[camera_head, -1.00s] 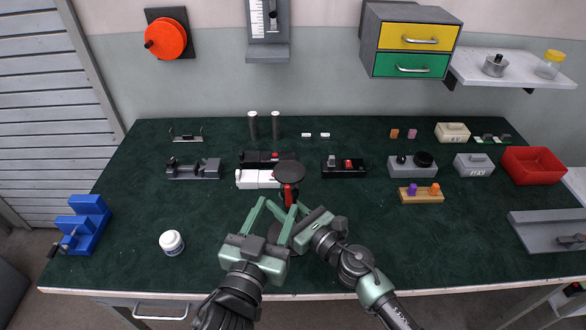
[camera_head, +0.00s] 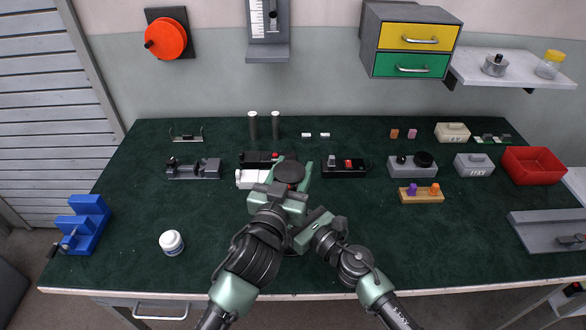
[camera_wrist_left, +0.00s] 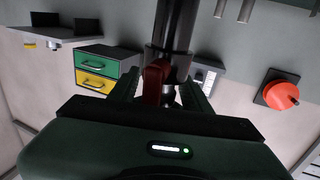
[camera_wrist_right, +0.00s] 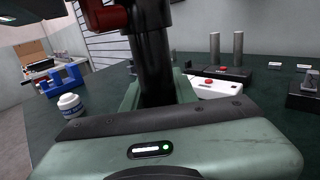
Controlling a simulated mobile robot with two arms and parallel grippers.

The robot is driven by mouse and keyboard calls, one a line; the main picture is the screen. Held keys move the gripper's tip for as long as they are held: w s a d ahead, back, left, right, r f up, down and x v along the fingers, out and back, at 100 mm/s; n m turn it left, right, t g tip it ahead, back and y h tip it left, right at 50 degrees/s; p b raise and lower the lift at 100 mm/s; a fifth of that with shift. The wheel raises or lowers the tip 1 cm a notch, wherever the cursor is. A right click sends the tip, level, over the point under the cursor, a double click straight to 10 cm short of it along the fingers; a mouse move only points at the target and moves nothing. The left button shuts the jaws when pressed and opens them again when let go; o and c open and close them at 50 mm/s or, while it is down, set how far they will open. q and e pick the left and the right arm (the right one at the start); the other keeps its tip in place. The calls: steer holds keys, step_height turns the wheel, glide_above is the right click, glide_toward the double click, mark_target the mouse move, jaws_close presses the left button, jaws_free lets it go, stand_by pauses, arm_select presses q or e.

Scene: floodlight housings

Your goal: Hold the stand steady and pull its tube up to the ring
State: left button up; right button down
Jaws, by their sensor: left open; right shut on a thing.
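The stand has a dark round top plate (camera_head: 289,172), seen in the head view between the fingers of my left gripper (camera_head: 290,166). In the left wrist view the fingers are open on either side of its dark tube (camera_wrist_left: 174,35), with a red part (camera_wrist_left: 155,82) at the tube between them. My right gripper (camera_head: 298,236) is shut on the stand's dark column (camera_wrist_right: 155,65), lower down. The red part (camera_wrist_right: 106,16) also shows at the top of the right wrist view. The stand's base is mostly hidden by my grippers. I cannot make out a ring on the tube.
White and black housings (camera_head: 250,179) lie just behind the stand, close to my left gripper. Two grey posts (camera_head: 253,126) stand farther back. A white jar (camera_head: 171,242) and a blue block (camera_head: 86,224) are at left.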

arm_select(q)
jaws_close()
stand_by(1.4)
